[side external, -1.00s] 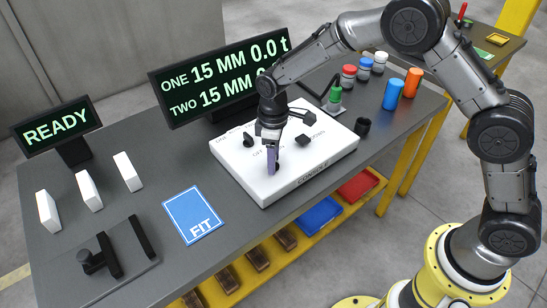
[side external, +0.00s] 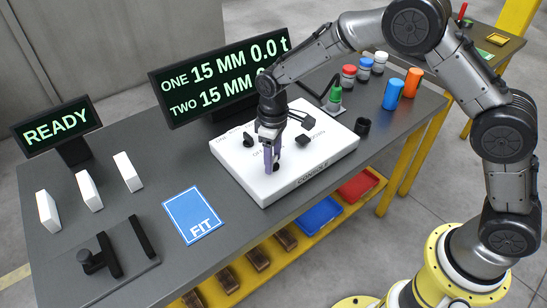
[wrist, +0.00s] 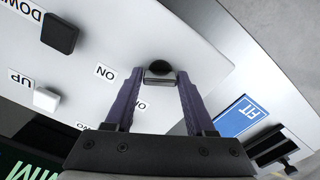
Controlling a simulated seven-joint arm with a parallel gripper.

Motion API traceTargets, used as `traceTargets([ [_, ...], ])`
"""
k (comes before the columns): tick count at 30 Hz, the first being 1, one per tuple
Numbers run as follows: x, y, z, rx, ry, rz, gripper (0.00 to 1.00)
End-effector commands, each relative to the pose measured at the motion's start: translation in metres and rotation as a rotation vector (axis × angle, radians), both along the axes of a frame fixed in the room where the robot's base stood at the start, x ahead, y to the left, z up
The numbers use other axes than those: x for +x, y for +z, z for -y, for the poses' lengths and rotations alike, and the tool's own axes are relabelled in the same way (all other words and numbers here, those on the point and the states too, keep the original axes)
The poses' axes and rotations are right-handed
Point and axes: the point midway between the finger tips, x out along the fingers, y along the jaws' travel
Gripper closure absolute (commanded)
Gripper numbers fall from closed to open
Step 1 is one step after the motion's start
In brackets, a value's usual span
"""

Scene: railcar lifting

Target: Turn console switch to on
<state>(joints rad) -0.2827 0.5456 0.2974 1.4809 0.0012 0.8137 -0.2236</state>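The white console (side external: 225,165) lies on the grey table. Its switch (wrist: 160,74), a dark round knob with a grey bar across it, sits near the console's front edge. My gripper (side external: 272,166) points down onto it, and the purple fingers hide most of it in the side view. In the wrist view my gripper (wrist: 161,80) has one fingertip at each end of the bar and appears closed on it, though the contact is hard to see. An ON label (wrist: 105,72) lies left of the switch. Another label (wrist: 142,105) is partly hidden by a finger.
Black (wrist: 60,33) and white (wrist: 46,99) buttons, labelled DOWN and UP, are on the console. A blue FIT card (side external: 193,215) lies left of it. A display (side external: 205,85) stands behind. White blocks (side external: 90,190), bottles and cylinders (side external: 393,95) stand farther off.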

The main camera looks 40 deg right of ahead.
Motion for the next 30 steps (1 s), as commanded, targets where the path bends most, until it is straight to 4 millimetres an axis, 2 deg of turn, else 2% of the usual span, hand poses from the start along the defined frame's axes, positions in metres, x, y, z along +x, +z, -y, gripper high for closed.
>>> traceTargets([
  [1, 0.0, 0.001, 0.0, 0.0, 0.001, 0.001, 0.34],
  [3, 0.0, 0.0, 0.0, 0.0, 0.001, 0.0, 0.21],
  [4, 0.0, 0.0, 0.0, 0.0, 0.001, 0.0, 0.2],
  [12, -0.001, -0.001, 0.0, -0.001, 0.003, -0.003, 0.2],
  [16, 0.0, 0.008, 0.0, -0.001, 0.003, -0.002, 0.2],
  [20, 0.0, 0.028, 0.0, 0.0, 0.003, 0.002, 0.2],
  [30, 0.0, 0.101, 0.0, 0.001, 0.002, 0.003, 0.2],
])
